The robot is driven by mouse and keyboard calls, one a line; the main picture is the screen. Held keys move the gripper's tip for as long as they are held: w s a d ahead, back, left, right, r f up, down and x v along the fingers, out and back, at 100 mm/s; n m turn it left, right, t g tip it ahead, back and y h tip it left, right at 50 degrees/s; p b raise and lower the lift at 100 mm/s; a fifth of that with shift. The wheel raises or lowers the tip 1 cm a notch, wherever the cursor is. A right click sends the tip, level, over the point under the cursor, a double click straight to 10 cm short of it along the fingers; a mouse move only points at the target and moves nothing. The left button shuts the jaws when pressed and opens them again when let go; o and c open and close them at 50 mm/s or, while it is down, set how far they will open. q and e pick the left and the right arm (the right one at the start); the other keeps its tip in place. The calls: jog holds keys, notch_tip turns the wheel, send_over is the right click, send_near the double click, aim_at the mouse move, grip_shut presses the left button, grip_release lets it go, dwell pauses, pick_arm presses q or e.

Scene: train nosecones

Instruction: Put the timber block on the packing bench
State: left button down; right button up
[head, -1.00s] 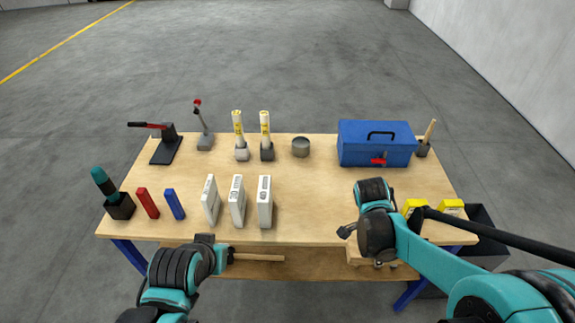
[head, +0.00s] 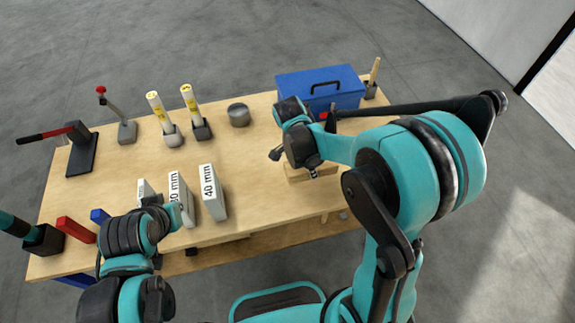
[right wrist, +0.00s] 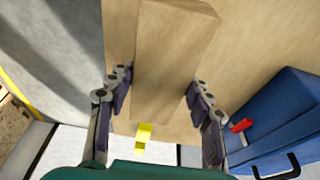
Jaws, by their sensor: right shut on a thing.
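The timber block (head: 311,173) is a plain pale wooden piece below my right gripper (head: 300,163) in the head view. In the right wrist view the block (right wrist: 172,62) lies between the two fingers of my right gripper (right wrist: 158,92), which is shut on it. The wooden-topped bench (head: 262,198) is the only bench in the head view, and the block shows over its right part. I cannot tell whether the block touches the top. My left gripper (head: 172,208) is beside the white blocks at the front; its fingers are too unclear to judge.
A blue toolbox (head: 322,88) stands behind my right gripper. A grey tin (head: 238,115), two white-and-yellow tubes (head: 173,118) and a lever press (head: 80,150) line the back. White gauge blocks (head: 212,193) stand at the front. The middle of the top is clear.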

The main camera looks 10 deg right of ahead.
jog(key=w+a+f, duration=0.2)
jog(key=w, duration=0.1)
jog(key=w+a+f+b, duration=0.1)
jog(key=w+f, duration=0.1)
jog(key=shift+w+a, duration=0.15)
jog(key=shift+a, duration=0.25)
jog(key=shift+f+b, duration=0.75)
jog(key=shift+f, duration=1.25)
jog(key=shift+f, duration=0.1)
jog(key=o, duration=1.3)
jog(key=shift+o, duration=0.2)
